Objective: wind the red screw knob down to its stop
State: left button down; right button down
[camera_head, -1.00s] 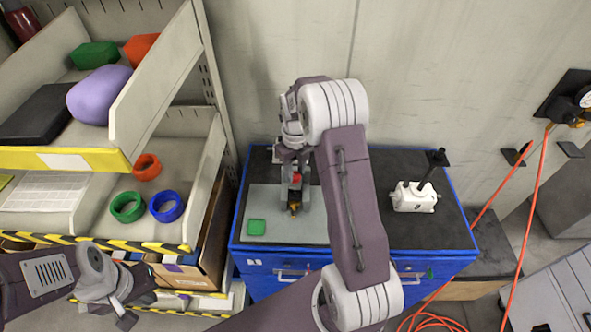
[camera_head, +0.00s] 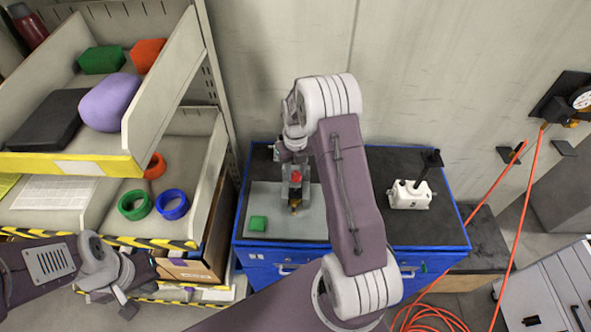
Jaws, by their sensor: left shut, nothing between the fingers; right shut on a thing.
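The red screw knob (camera_head: 296,177) shows as a small red patch on the screw jack (camera_head: 295,194), which stands on the grey mat (camera_head: 315,222) on the blue cabinet. The jack has a grey metal body and a brass-coloured part near its foot. My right gripper (camera_head: 294,168) comes down over the jack from above and is shut on the red knob. Its wrist and fingers hide much of the knob and the jack's top. How far the knob is wound cannot be told. My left gripper (camera_head: 130,301) is shut and empty at the lower left, in front of the shelf and away from the jack.
A white device (camera_head: 409,195) with a black lever stands on the cabinet's right. A shelf (camera_head: 150,110) with blocks and rings stands left. Orange hoses (camera_head: 497,222) hang at the right.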

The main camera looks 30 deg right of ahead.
jog(key=shift+w+r, duration=0.15)
jog(key=shift+w, duration=0.05)
jog(key=c, duration=1)
grip_release()
jog(key=shift+c, duration=0.2)
jog(key=shift+o, duration=0.2)
jog(key=shift+s, duration=0.1)
notch_tip(320, 180, up, 2)
jog(key=shift+d+r+b, duration=0.1)
jog(key=shift+b, duration=0.95)
notch_tip(320, 180, up, 7)
jog(key=b, duration=0.1)
jog(key=shift+b, duration=0.4)
